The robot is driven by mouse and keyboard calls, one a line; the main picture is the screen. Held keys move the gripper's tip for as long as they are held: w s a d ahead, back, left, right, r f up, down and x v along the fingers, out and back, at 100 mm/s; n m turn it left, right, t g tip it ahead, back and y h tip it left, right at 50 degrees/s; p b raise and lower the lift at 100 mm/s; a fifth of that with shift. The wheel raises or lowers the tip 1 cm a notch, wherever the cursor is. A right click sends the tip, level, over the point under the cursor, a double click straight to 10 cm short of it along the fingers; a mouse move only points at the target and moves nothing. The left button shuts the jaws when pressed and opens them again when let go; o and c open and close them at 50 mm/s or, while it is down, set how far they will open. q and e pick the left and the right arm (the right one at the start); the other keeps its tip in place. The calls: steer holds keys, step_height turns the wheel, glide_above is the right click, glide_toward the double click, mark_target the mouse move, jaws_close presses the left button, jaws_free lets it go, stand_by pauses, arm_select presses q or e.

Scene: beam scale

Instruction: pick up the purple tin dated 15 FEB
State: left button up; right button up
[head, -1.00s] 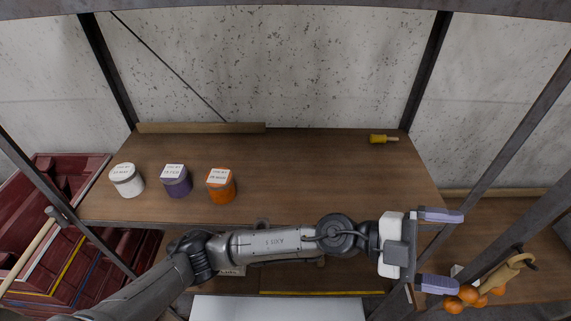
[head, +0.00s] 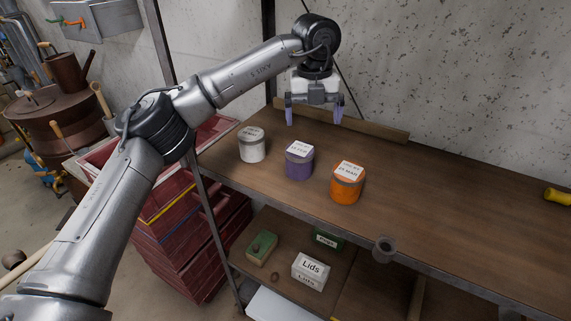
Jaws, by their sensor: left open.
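The purple tin (head: 299,165) stands upright on the wooden shelf top (head: 420,205), with a white label on its lid; the label's print is too small to read surely. A white tin (head: 252,148) stands to its left and an orange tin (head: 346,186) to its right, both with labelled lids. My left gripper (head: 314,118) is open and empty. It points down above the shelf, behind the purple tin in the picture and apart from it. My right gripper is not in view.
A wooden strip (head: 375,128) runs along the back of the shelf. A yellow-handled tool (head: 557,196) lies far right. Below are a box marked Lids (head: 310,271) and a green box (head: 262,247). Red crates (head: 185,235) stand left.

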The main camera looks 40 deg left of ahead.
mark_target(300, 148)
arm_select(q)
steer(key=shift+s+a+f+n, duration=0.15)
steer(key=shift+s+a, duration=0.1)
steer(key=shift+a, duration=0.35)
steer(key=shift+s+a+f+n, duration=0.15)
steer(key=shift+s+a, duration=0.1)
steer(key=shift+a, duration=0.3)
step_height(300, 148, down, 6)
steer(key=shift+f+p, duration=0.15)
steer(key=shift+p, duration=0.4)
steer(key=shift+f, duration=0.4)
steer(key=shift+f+p, duration=0.4)
steer(key=shift+f, duration=0.1)
step_height(300, 148, down, 3)
steer(key=shift+s+a+f+p, duration=0.1)
steer(key=shift+a+p, duration=0.05)
steer(key=shift+p, duration=0.45)
steer(key=shift+f, duration=0.55)
steer(key=shift+c, duration=0.2)
steer(key=c, duration=1.1)
